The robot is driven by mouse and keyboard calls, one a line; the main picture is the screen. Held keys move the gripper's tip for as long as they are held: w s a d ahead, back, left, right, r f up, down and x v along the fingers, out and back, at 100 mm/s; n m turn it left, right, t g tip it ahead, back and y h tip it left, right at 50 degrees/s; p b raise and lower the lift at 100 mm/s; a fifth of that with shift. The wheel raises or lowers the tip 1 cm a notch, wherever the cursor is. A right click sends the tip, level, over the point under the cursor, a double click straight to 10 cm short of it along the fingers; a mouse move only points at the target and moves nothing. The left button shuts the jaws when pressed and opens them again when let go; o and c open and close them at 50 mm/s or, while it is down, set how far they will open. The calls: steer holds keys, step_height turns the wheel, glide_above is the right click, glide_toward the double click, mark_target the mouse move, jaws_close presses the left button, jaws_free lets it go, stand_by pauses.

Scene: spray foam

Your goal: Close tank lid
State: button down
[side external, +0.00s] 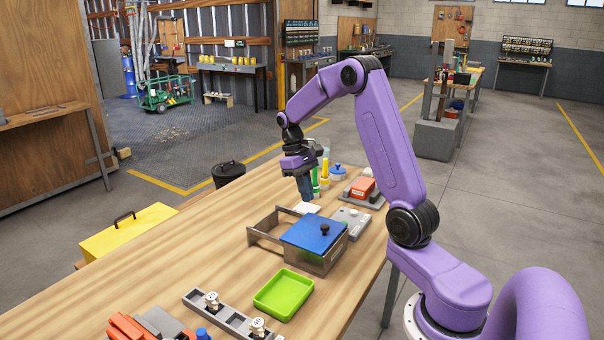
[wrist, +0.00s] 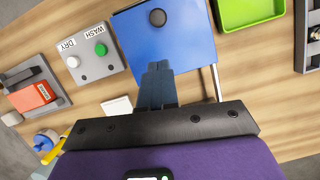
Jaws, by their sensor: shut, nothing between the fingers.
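The tank (side external: 318,264) is a grey metal box with a blue lid (side external: 306,232) lying flat over its right part. The lid has a black knob (side external: 325,229). A metal frame (side external: 262,238) reaches out to the left of the lid and is uncovered. In the wrist view the blue lid (wrist: 185,45) and knob (wrist: 157,18) lie beyond my fingers. My gripper (side external: 306,196) is shut and empty, pointing down above the table behind the tank. In the wrist view my gripper (wrist: 160,66) overlaps the lid's near edge; contact cannot be told.
A green tray (side external: 283,295) lies in front of the tank. A grey WASH/DRY button panel (wrist: 86,55) and a red block on a grey base (wrist: 32,95) stand beside it. Bottles (side external: 324,175) stand behind my gripper.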

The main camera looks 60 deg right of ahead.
step_height(320, 180, up, 5)
glide_above(301, 224)
steer(key=w+f+n, duration=0.2)
steer(key=w+f, duration=0.2)
steer(key=w, duration=0.8)
steer(key=s+f, duration=0.8)
steer(key=f, duration=0.1)
steer(key=shift+g+h, duration=0.3)
steer(key=shift+g, duration=0.1)
steer(key=shift+f, duration=0.1)
steer(key=shift+s, duration=1.35)
steer(key=shift+s, duration=0.1)
